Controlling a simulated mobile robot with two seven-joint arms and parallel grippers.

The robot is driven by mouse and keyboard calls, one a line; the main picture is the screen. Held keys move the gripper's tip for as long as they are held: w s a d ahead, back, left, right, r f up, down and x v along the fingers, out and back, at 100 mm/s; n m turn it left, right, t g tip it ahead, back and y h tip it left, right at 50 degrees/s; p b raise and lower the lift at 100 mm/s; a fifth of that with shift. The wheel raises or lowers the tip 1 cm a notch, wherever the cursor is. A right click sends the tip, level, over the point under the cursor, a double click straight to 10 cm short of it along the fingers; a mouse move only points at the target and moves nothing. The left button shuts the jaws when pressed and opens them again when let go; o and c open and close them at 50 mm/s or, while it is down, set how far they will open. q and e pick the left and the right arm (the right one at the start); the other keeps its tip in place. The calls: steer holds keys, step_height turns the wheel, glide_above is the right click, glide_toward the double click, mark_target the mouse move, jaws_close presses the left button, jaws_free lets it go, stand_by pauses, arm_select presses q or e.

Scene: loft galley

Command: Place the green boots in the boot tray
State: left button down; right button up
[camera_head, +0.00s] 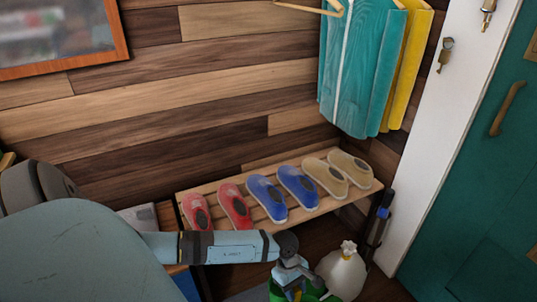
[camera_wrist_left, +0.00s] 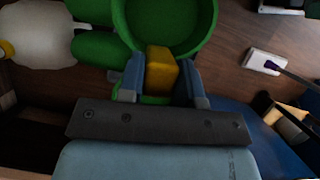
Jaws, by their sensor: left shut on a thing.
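The green boots (camera_head: 313,290) are at the bottom edge of the head view, partly hidden by my left gripper (camera_head: 293,276). The left wrist view shows a round green opening (camera_wrist_left: 204,32) and two rounded green parts (camera_wrist_left: 95,48) to its left. My left gripper (camera_wrist_left: 160,88) is shut on a yellow block-like part (camera_wrist_left: 160,72) at the near rim of the green opening. Whether the boots touch the floor is not clear. I cannot identify the boot tray with certainty. My right gripper is not in view.
A slatted wooden rack (camera_head: 335,203) holds red, blue and tan shoes above the gripper. A white tied bag (camera_head: 343,272) stands right beside the boots. A teal jacket (camera_head: 360,75) hangs above. A teal door (camera_head: 480,205) is at the right.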

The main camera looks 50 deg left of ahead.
arm_select(q)
steer(key=s+a+f+n+t, duration=0.1)
steer(key=s+a+f, duration=0.2)
steer(key=a, duration=0.2)
steer(key=s+a+f+n, duration=0.2)
steer(key=s+a+f, duration=0.1)
steer(key=s+a, duration=0.15)
step_height(320, 180, down, 10)
steer(key=a+b, duration=0.1)
steer(key=b, duration=0.4)
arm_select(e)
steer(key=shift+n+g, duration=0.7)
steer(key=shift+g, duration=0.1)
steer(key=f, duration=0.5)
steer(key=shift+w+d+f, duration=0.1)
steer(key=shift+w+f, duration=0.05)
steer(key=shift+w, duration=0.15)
arm_select(q)
steer(key=shift+w+f, duration=0.1)
steer(key=shift+f, duration=0.05)
steer(key=shift+f, duration=0.2)
steer(key=c, duration=0.8)
jaws_free()
steer(key=shift+r, duration=0.15)
